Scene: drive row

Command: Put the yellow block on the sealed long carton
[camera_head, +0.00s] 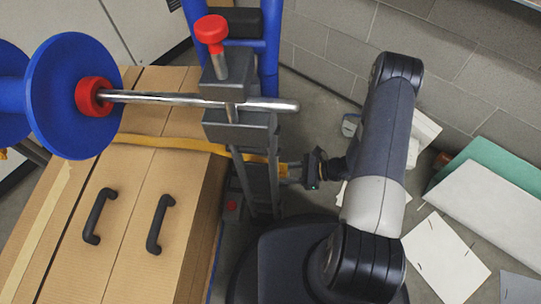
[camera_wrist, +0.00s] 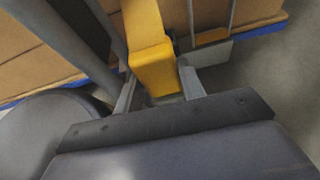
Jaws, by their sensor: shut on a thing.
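My gripper (camera_head: 294,172) is beside the upright grey post, at the right side of the cartons. In the wrist view its two grey fingers (camera_wrist: 158,92) are shut on the yellow block (camera_wrist: 154,72), one on each side. In the head view only a small yellow end of the block (camera_head: 284,170) shows by the fingers. A long brown carton (camera_head: 110,262) lies at the left, with two black handles on top and a pale tape strip along its left part. A yellow band (camera_head: 170,143) crosses it. I cannot tell whether block and band touch.
A blue spool (camera_head: 70,95) on a steel bar with a red collar hangs over the carton. A red knob (camera_head: 211,30) tops a grey clamp near the blue frame (camera_head: 268,50). Boards and papers (camera_head: 445,255) lie on the floor at right, by a block wall.

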